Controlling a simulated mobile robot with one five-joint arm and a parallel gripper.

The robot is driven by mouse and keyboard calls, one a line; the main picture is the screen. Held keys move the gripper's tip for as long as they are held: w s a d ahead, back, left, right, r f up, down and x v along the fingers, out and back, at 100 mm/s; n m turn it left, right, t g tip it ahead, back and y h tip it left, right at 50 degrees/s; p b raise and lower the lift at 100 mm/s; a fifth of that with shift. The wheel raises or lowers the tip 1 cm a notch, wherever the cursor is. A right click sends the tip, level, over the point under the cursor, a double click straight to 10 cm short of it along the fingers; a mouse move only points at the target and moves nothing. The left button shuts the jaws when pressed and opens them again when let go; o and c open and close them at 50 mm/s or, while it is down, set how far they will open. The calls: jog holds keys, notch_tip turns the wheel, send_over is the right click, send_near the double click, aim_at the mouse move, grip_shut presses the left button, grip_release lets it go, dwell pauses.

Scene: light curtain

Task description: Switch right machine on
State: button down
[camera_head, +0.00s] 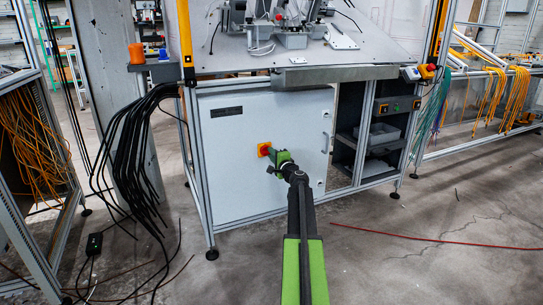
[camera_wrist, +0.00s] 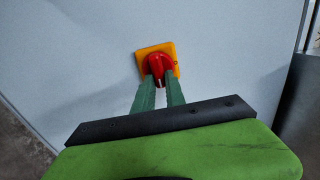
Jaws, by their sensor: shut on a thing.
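A red rotary switch knob (camera_wrist: 158,68) sits on a square yellow plate (camera_wrist: 146,50) on the light grey cabinet door. The plate and knob also show in the head view, where the plate (camera_head: 262,150) is at the middle of the machine's door (camera_head: 227,173). My gripper (camera_wrist: 159,79) has its two green fingers on either side of the knob's lower part, shut on it. In the head view my gripper (camera_head: 272,155) reaches the knob from the right and partly hides it. The exact turn of the knob is hard to read.
A machine table (camera_head: 337,74) overhangs the cabinet. Open dark shelves (camera_head: 372,140) stand right of the door. Black cables (camera_head: 140,130) hang at the left. A red cable (camera_head: 430,238) lies on the otherwise mostly free floor at right.

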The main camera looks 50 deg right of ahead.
jog(key=shift+w+a, duration=0.1)
jog(key=c, duration=1.4)
grip_release()
jog(key=v, duration=1.7)
jog(key=shift+s, duration=0.25)
